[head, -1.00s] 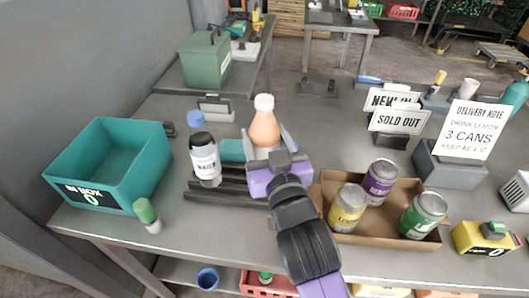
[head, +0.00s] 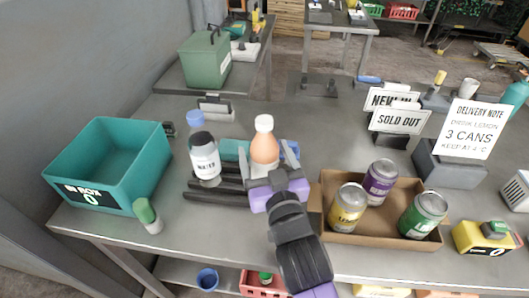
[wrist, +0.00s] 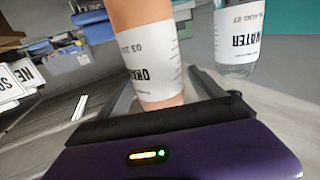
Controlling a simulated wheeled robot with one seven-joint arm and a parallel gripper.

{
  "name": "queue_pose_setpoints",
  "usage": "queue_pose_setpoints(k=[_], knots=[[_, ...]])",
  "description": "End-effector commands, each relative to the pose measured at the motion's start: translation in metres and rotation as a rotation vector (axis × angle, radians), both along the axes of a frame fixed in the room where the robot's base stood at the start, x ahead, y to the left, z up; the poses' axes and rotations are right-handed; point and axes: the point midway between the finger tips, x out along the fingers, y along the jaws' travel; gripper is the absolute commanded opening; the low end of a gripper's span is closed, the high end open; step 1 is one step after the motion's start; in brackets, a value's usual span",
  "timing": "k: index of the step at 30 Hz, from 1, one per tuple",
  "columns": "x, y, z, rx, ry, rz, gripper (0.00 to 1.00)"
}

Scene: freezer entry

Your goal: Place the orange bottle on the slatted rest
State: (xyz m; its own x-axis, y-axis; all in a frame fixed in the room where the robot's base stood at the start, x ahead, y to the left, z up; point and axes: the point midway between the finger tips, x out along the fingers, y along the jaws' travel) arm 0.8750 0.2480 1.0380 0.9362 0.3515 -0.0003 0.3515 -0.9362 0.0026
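The orange bottle (head: 264,152), with a white cap and white label, stands upright between the fingers of my gripper (head: 267,163). In the wrist view the bottle (wrist: 155,58) shows gaps to the fingers on both sides, so the gripper looks open around it. The dark slatted rest (head: 212,192) lies on the table, its right part hidden by my gripper. The bottle is over or on the rest's right part; its base is hidden in the head view, so contact cannot be told. A water bottle (head: 205,160) stands on the rest's left part.
A teal bin (head: 110,165) and a green-capped bottle (head: 147,215) are at left. A cardboard tray (head: 375,235) with 3 cans is close on the right. Sign cards (head: 398,122) stand at the back right.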

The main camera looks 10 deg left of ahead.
Motion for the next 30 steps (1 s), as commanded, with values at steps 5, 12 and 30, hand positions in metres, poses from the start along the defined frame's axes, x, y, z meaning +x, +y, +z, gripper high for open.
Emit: queue_pose_setpoints(k=[5,12,30], knots=[[0.000,0.000,0.000,0.000,0.000,0.000,0.79],[-0.003,-0.001,0.003,0.001,0.001,-0.001,0.79],[-0.097,-0.036,0.001,0.002,0.002,0.000,0.79]])
